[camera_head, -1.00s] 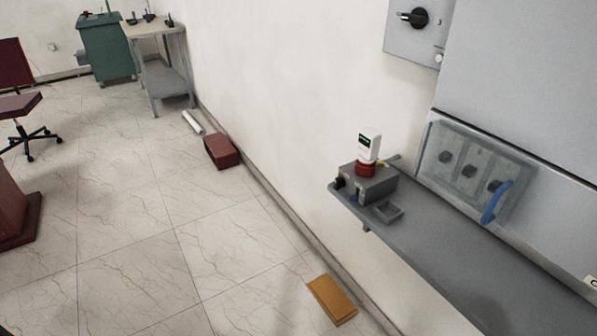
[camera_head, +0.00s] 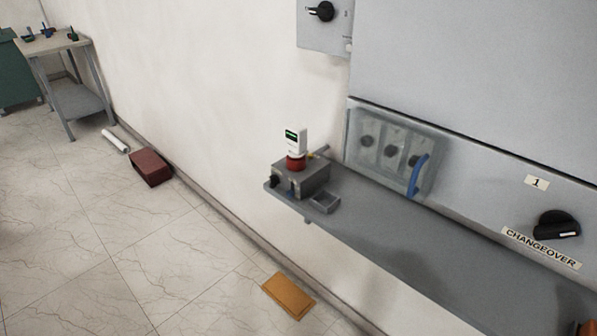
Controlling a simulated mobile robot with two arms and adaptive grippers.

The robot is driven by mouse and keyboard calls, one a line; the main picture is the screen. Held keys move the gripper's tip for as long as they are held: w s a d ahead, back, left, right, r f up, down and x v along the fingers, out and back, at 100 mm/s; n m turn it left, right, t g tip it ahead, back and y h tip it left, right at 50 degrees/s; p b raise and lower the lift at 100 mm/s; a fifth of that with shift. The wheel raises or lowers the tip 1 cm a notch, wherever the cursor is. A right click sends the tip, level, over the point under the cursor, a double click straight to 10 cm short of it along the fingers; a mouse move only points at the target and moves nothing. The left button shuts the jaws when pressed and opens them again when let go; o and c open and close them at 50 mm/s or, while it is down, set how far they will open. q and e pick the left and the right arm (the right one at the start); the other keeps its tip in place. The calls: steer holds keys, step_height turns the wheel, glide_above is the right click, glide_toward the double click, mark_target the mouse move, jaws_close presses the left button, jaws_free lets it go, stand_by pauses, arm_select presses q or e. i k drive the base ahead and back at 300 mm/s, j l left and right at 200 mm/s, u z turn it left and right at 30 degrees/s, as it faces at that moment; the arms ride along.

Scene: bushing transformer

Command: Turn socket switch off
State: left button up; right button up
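No part labelled as a socket switch can be read. A grey box (camera_head: 302,181) sits on the left end of a grey wall shelf, with a red part and a white device (camera_head: 296,142) with a green screen on top. A black rotary switch (camera_head: 322,11) is on a grey wall panel at the top. Another black rotary knob (camera_head: 556,225) is on the grey cabinet at right, beside a "CHANGEOVER" label (camera_head: 541,247) and a "1" plate (camera_head: 537,182).
The grey shelf (camera_head: 400,235) runs along the cabinet under a clear cover with a blue handle (camera_head: 417,174). A small open tray (camera_head: 325,202) is on it. A red block (camera_head: 150,168) and a brown flat box (camera_head: 288,295) lie on the floor. Floor at left is open.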

mark_target(274, 180)
steer(key=i+j+z, duration=0.1)
steer(key=j, duration=0.25)
steer(key=i+j+z, duration=0.1)
steer(key=j, duration=0.2)
steer(key=i+j, duration=0.15)
steer(key=j, duration=0.2)
steer(key=i+j+z, duration=0.15)
steer(key=j, duration=0.2)
steer(key=k, duration=0.05)
